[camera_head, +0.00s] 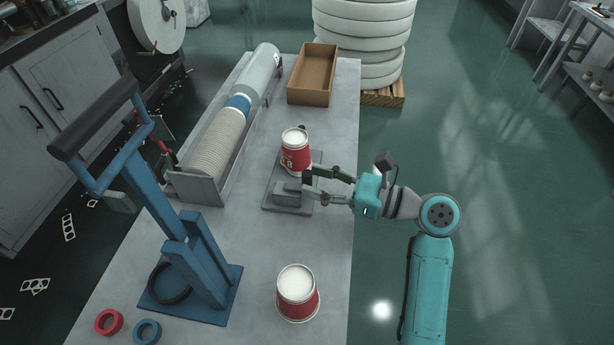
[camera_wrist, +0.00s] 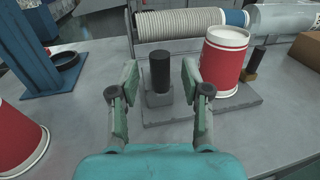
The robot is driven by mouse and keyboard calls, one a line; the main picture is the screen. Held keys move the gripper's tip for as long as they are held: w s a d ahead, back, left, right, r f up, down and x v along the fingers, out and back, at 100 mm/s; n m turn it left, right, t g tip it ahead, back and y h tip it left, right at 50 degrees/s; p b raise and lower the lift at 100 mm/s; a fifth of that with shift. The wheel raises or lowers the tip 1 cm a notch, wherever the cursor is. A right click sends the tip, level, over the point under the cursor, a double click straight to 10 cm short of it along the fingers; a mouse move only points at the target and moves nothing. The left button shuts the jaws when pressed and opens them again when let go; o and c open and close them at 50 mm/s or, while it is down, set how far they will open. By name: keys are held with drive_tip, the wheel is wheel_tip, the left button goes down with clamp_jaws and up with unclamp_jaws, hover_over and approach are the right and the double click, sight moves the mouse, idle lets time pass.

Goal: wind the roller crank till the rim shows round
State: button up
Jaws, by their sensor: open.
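A red and white paper cup (camera_head: 294,160) stands upside down or closed end up, I cannot tell which, on the grey roller base plate (camera_head: 275,205). In the wrist view this cup (camera_wrist: 224,65) is right of my gripper. The crank's dark upright knob (camera_wrist: 160,72) rises from a grey block (camera_wrist: 159,99). My gripper (camera_head: 312,187) is open at the near right of the plate. In the wrist view its fingers (camera_wrist: 160,80) stand apart on either side of the knob, with visible gaps. Whether the cup's rim is rolled round is too small to tell.
A second red cup (camera_head: 297,295) stands near the table's front. A blue lever press (camera_head: 185,235) stands left, with a red ring (camera_head: 109,322) and blue ring (camera_head: 147,332) beside it. A cup-stack trough (camera_head: 200,187) and cardboard box (camera_head: 314,72) lie behind. Bare tabletop separates press and plate.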

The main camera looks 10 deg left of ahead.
drive_tip(key=shift+x, duration=1.25)
clamp_jaws()
drive_tip(key=shift+s+t, duration=0.15)
drive_tip(key=shift+t, duration=0.15)
drive_tip(key=m+t+h, duration=0.1)
drive_tip(key=t, duration=0.1)
drive_tip(key=s+m+t, duration=0.1)
drive_tip(key=m, duration=0.1)
drive_tip(key=shift+a+t+h, duration=0.15)
drive_tip(key=shift+t+h, duration=0.25)
drive_tip(key=shift+s+a+m+t+h, duration=0.1)
drive_tip(key=shift+s+m+t+h, duration=0.1)
drive_tip(key=shift+m+t+h, duration=0.6)
drive_tip(key=shift+s+a+m+t+h, duration=0.1)
drive_tip(key=shift+s+m+t+h, duration=0.1)
drive_tip(key=shift+m+t+h, duration=0.6)
drive_tip(key=shift+s+a+m+t+h, duration=0.15)
drive_tip(key=shift+m+t+h, duration=0.3)
drive_tip(key=shift+t, duration=0.55)
drive_tip(key=shift+s+m+t+h, duration=0.1)
drive_tip(key=shift+m+t+h, duration=0.2)
drive_tip(key=shift+m+h, duration=0.05)
